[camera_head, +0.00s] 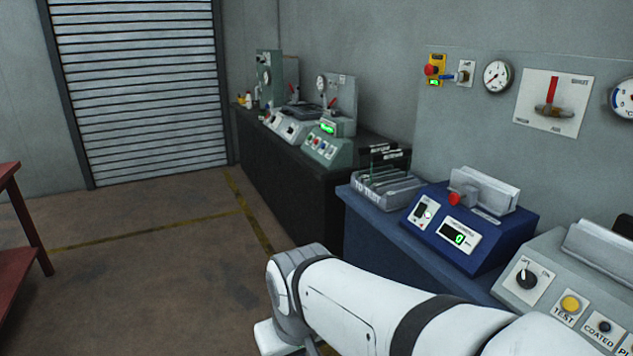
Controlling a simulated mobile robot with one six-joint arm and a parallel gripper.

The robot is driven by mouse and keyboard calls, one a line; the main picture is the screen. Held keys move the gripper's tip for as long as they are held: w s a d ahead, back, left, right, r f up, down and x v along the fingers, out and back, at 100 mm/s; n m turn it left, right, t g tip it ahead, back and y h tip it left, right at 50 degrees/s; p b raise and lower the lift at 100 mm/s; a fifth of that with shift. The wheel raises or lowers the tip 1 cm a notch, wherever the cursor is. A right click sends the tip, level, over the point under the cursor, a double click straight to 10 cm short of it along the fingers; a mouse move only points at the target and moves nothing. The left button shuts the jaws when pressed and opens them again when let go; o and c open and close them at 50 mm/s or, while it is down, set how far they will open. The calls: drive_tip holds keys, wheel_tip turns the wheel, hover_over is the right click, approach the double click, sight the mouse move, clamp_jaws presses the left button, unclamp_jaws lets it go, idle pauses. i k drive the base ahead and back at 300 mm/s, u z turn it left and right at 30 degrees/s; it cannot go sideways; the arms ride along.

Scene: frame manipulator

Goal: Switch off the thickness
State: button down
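A blue instrument box (472,254) sits on the blue-topped bench at the right. Its sloped front has a white plate with a black rocker switch (421,212) on the left and a lit green display (459,239) showing what looks like 0. A red knob (455,198) stands on top near a light grey block. The small label above the display is too small to read surely. My white arm crosses the lower middle, in front of the bench and apart from the box in the picture. My gripper is not in view.
A grey panel with a black selector knob (527,276) and a yellow button (570,304) is at the right. A rack (387,187) marked TO TEST stands left of the blue box. A wall board holds a red-handled lever (552,93). Open floor lies left.

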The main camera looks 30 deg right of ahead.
sight(421, 207)
drive_tip(key=z, duration=0.75)
drive_tip(key=i, duration=1.45)
drive_tip(key=z, duration=1.05)
drive_tip(key=k, duration=0.8)
drive_tip(key=z, duration=0.15)
drive_tip(key=i, duration=0.85)
drive_tip(key=u, duration=0.1)
